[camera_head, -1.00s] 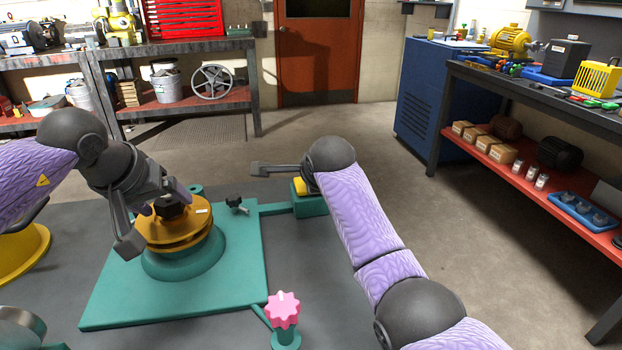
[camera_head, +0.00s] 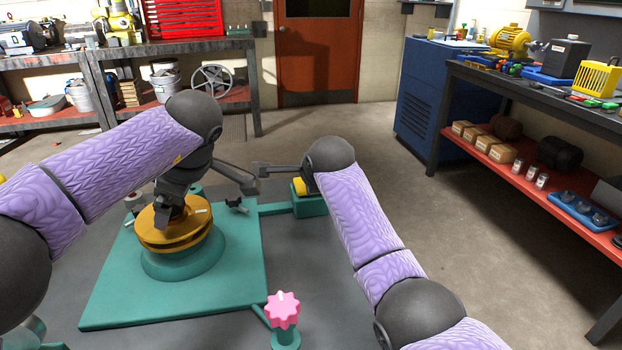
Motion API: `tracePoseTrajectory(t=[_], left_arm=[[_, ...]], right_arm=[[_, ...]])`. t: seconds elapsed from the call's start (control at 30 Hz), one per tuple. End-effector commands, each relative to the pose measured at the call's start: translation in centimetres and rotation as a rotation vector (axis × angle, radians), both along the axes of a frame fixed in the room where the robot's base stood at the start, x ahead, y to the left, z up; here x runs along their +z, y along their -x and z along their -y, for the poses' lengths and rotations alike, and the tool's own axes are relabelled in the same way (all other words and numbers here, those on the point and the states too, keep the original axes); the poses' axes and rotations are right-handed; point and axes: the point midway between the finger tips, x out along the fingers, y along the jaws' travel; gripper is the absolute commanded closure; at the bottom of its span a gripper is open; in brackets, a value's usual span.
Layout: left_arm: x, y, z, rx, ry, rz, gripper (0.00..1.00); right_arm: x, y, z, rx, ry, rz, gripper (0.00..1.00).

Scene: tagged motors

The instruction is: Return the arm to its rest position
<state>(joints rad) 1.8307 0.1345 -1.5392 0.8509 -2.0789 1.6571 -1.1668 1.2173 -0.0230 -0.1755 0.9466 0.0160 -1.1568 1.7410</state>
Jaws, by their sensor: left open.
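My left arm (camera_head: 125,165) is purple with dark joints and reaches in from the left, above the teal fixture. My left gripper (camera_head: 207,203) is open and points down over the round orange turntable (camera_head: 180,236). One finger spreads to the right, and a dark part stands in front of the turntable's top. No held object shows. My right arm (camera_head: 358,220) comes in from the lower right. Its gripper (camera_head: 280,170) points left, with one dark finger showing, above a small teal block with a yellow part.
Shelves with tools (camera_head: 533,195) stand at right, beyond open floor.

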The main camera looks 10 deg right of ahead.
Motion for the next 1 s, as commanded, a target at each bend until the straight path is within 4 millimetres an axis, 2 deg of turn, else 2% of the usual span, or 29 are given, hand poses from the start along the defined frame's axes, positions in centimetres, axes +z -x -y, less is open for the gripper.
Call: tracePoseTrajectory(t=[0.33, 0.37, 0.6, 0.67, 0.7, 0.77, 0.93, 0.97, 1.0], left_arm=[[-0.23, -0.01, -0.01, -0.003, 0.001, -0.001, 0.0], [-0.23, -0.01, -0.01, -0.003, 0.001, -0.001, 0.04], [-0.24, 0.0, -0.01, -0.005, 0.002, -0.002, 0.55], [-0.24, 0.0, -0.01, -0.005, 0.002, -0.002, 0.68], [-0.26, 0.01, -0.01, -0.005, 0.002, -0.002, 0.71], [-0.25, 0.03, -0.11, -0.036, 0.002, -0.002, 0.71], [-0.26, 0.26, -0.35, -0.24, 0.002, -0.002, 0.72], [-0.26, 0.24, -0.28, -0.234, 0.003, -0.002, 0.23], [-0.26, 0.23, -0.25, -0.232, 0.002, -0.002, 0.15]], right_arm=[[-0.21, 0.05, -0.03, 0.001, -0.001, -0.005, 1.0], [-0.21, 0.05, -0.03, 0.0, 0.0, -0.005, 1.0], [-0.21, 0.05, -0.02, 0.0, 0.0, -0.005, 1.0], [-0.2, 0.04, -0.02, 0.0, 0.0, -0.005, 1.0], [-0.2, 0.04, -0.01, 0.0, 0.0, -0.005, 1.0], [-0.2, 0.04, -0.01, 0.0, 0.0, -0.005, 1.0], [-0.19, 0.04, 0.01, 0.0, 0.0, -0.004, 1.0], [-0.19, 0.04, 0.01, -0.001, 0.001, -0.004, 1.0], [-0.19, 0.04, 0.01, 0.0, 0.0, -0.005, 1.0]])
